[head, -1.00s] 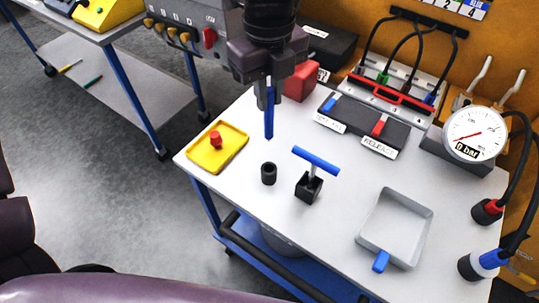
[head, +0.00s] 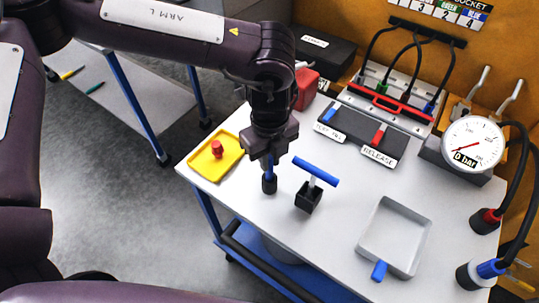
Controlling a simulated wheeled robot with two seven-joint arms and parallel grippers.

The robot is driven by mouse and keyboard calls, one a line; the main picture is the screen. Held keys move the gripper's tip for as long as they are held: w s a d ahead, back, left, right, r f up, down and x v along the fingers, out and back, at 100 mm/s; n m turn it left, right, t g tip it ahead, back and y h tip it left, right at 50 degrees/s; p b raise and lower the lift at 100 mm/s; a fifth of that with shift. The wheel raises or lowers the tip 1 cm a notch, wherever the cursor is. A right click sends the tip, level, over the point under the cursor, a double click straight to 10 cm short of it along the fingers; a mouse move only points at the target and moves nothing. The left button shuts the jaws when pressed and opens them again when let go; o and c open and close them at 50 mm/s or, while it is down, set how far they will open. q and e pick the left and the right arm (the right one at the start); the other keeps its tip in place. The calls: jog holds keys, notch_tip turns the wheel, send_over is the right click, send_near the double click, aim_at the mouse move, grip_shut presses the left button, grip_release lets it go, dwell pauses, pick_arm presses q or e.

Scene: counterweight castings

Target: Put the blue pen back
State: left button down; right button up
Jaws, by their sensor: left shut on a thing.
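My left gripper (head: 268,158) points down over the white table and is shut on the blue pen (head: 269,170). The pen is upright, and only a short part of it shows below the fingers. The small black round holder (head: 269,185) is directly under the gripper. The pen's lower end meets the holder's mouth; how deep it sits inside I cannot tell. My right gripper is not in view.
A black block with a blue T-handle (head: 315,171) stands close to the right of the holder. A yellow tray (head: 229,166) with a red knob lies to the left. A grey open tray (head: 367,232) is at front right. A pressure gauge (head: 472,144) stands behind it.

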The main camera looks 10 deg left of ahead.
pick_arm(q)
jog(key=shift+f, duration=0.15)
jog(key=c, duration=1.4)
grip_release()
jog(key=shift+o, duration=0.2)
jog(key=shift+r, duration=0.2)
notch_tip(320, 180, up, 12)
jog(key=b, duration=0.2)
jog(key=shift+s+f, duration=0.1)
